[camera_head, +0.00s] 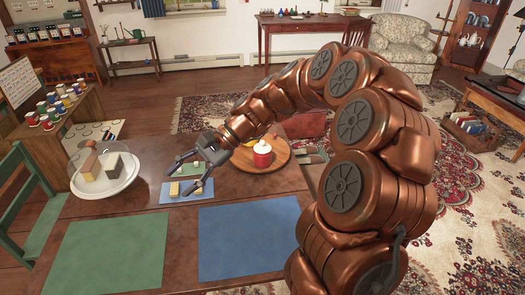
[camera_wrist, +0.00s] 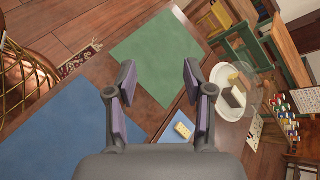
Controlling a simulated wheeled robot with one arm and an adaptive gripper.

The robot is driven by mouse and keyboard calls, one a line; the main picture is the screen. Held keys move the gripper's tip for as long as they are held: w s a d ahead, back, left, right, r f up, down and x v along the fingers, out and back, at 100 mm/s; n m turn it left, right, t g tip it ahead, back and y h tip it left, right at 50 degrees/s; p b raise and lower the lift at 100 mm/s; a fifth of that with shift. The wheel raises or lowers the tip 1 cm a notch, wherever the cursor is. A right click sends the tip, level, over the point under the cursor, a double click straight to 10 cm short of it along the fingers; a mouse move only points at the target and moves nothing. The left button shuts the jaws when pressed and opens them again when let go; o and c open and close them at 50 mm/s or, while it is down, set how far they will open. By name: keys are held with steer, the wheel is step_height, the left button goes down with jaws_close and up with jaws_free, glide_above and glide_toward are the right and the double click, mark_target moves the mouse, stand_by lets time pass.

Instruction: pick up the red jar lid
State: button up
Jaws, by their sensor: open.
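A small red round object with a whitish top (camera_head: 262,154) sits on a round wooden board (camera_head: 243,166) on the dining table, in the head view. I cannot tell whether it is the red jar lid or a jar wearing it. It does not show in the wrist view. My gripper (camera_head: 182,178) is open and empty, to the left of the red object, over the small blue mat. In the wrist view my gripper (camera_wrist: 157,85) shows its two fingers spread, with nothing between them.
A pale yellow block (camera_head: 174,189) lies on the small blue mat (camera_head: 201,197). A glass-domed plate (camera_head: 124,182) stands left. A green placemat (camera_head: 105,258) and a blue placemat (camera_head: 245,235) lie in front. A green chair (camera_head: 42,225) is at the table's left; colourful spools (camera_head: 58,106) stand beyond.

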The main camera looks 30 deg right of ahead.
steer(key=w+d+f+m+t+y+b, duration=0.15)
steer(key=w+d+m+t, duration=0.3)
steer(key=w+d, duration=0.45)
steer(key=m+t+h+b, duration=0.2)
steer(key=m+t+h, duration=0.2)
steer(key=m+t, duration=0.8)
glide_toward(262, 141)
steer(key=w+r+m+g, duration=0.1)
steer(key=w+m+g, duration=0.1)
steer(key=w+g, duration=0.1)
steer(key=shift+t, duration=0.25)
steer(key=x, duration=0.6)
steer(key=shift+s+a+r+p, duration=0.1)
steer(key=shift+s+a+p, duration=0.05)
steer(key=shift+a+p, duration=0.25)
steer(key=shift+w+a, duration=0.25)
steer(key=shift+w, duration=0.25)
jaws_close()
